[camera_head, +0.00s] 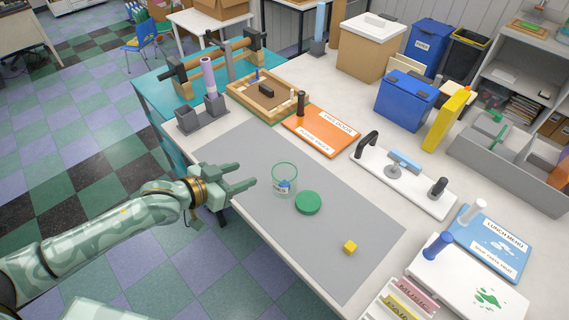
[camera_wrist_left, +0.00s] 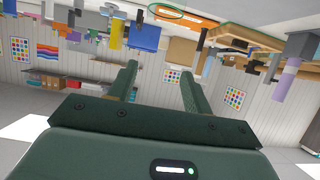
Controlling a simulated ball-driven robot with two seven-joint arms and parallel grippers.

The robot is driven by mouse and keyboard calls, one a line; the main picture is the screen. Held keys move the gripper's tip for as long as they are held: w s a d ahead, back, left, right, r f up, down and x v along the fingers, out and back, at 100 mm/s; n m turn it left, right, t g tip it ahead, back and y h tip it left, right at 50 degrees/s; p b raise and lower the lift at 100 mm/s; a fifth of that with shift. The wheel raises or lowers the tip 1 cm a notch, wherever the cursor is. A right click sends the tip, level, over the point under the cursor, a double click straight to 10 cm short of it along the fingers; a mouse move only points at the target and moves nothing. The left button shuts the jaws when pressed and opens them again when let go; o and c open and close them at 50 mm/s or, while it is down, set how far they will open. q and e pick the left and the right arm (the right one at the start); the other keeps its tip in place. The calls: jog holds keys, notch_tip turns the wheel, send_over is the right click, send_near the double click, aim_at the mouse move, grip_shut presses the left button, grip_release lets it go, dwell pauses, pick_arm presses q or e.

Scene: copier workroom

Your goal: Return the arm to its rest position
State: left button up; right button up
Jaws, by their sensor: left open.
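My left gripper (camera_head: 245,180) is open at the left edge of the grey mat (camera_head: 330,220), with nothing between its fingers. Its two green fingers also show in the left wrist view (camera_wrist_left: 158,85), apart and empty. A clear jar (camera_head: 285,180) with a green rim stands on the mat just right of the fingertips, apart from them, with something blue in or on it. A round green lid (camera_head: 308,203) lies beside the jar. My right gripper does not show.
Behind the mat are a wooden tray (camera_head: 268,97), an orange sign board (camera_head: 321,131) and a white board with handles (camera_head: 404,182). A blue bin (camera_head: 405,98) and a grey divided box (camera_head: 515,160) stand further back. Open floor lies left of the table.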

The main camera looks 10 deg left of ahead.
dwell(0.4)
pick_arm(q)
jog(key=w+a+f+y+b, duration=0.2)
jog(key=a+f+y, duration=0.3)
jog(key=a+f, duration=0.95)
jog(key=s+a+f+n+g+y+b, duration=0.15)
jog(key=s+f, duration=0.55)
jog(key=f, duration=0.7)
jog(key=s+f+g+y+b, duration=0.2)
jog(key=s+f+g, duration=0.3)
jog(key=s+f, duration=1.15)
jog(key=s+d+f+g+b, duration=0.1)
jog(key=s+d+f, duration=0.1)
jog(key=s, duration=0.5)
jog(key=s+d+f+n+g+b, duration=0.1)
jog(key=s+d+f, duration=0.1)
jog(key=s+d, duration=0.3)
jog(key=s+d+f+g+b, duration=0.1)
jog(key=s+d+f, duration=0.1)
jog(key=s, duration=0.8)
jog(key=shift+d+f+n+g+h, duration=0.15)
jog(key=shift+d+n+g+h, duration=0.25)
jog(key=shift+d, duration=0.25)
